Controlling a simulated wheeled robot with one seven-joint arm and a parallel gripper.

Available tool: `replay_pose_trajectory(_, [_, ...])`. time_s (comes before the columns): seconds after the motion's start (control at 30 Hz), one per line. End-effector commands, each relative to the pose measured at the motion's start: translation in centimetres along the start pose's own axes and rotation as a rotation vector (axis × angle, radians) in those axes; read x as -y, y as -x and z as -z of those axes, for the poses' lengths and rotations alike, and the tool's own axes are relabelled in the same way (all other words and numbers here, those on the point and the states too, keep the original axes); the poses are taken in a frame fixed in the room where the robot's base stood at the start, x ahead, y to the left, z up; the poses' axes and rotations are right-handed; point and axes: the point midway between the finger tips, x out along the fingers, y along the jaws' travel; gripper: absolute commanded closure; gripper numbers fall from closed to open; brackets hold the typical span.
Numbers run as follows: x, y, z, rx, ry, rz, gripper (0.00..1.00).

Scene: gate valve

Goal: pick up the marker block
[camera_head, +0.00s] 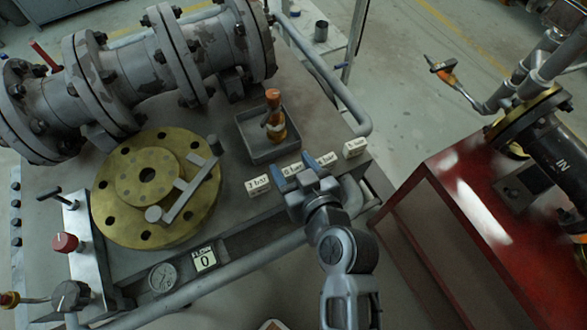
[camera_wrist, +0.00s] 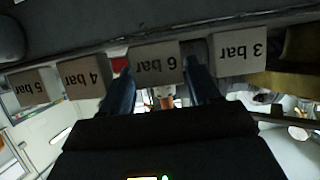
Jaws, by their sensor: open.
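Several pale marker blocks with printed labels stand in a row on the grey table. In the head view they are the 3 bar block (camera_head: 258,187), the 6 bar block (camera_head: 293,169), the 4 bar block (camera_head: 328,160) and the 5 bar block (camera_head: 354,147). The wrist view shows the labels upside down: 3 bar (camera_wrist: 240,54), 6 bar (camera_wrist: 156,63), 4 bar (camera_wrist: 84,77) and 5 bar (camera_wrist: 28,88). My gripper (camera_head: 296,168) is open, with its blue fingers (camera_wrist: 159,84) on either side of the 6 bar block. Contact cannot be told.
A grey tray (camera_head: 254,156) holding an orange-and-brown item (camera_head: 273,115) stands behind the blocks. A brass flange (camera_head: 104,205) lies left, with a pressure gauge (camera_head: 163,277) and a "0" card (camera_head: 204,258) at the front. A pipe rail (camera_head: 325,75) rises behind the table's right side.

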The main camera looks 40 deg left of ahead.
Motion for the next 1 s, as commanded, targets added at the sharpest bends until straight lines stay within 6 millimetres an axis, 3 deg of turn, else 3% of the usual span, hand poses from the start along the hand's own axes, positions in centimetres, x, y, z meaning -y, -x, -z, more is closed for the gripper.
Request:
replay_pose_trajectory(0.1, [0.0,0.0,0.0,0.0,0.0,0.0,0.39])
replay_pose_trajectory(0.5, [0.0,0.0,0.0,0.0,0.0,0.0,0.76])
replay_pose_trajectory(0.8, [0.0,0.1,0.3,-0.001,0.001,0.0,0.77])
replay_pose_trajectory(1.0, [0.0,0.8,2.0,-0.003,0.001,-0.001,0.77])
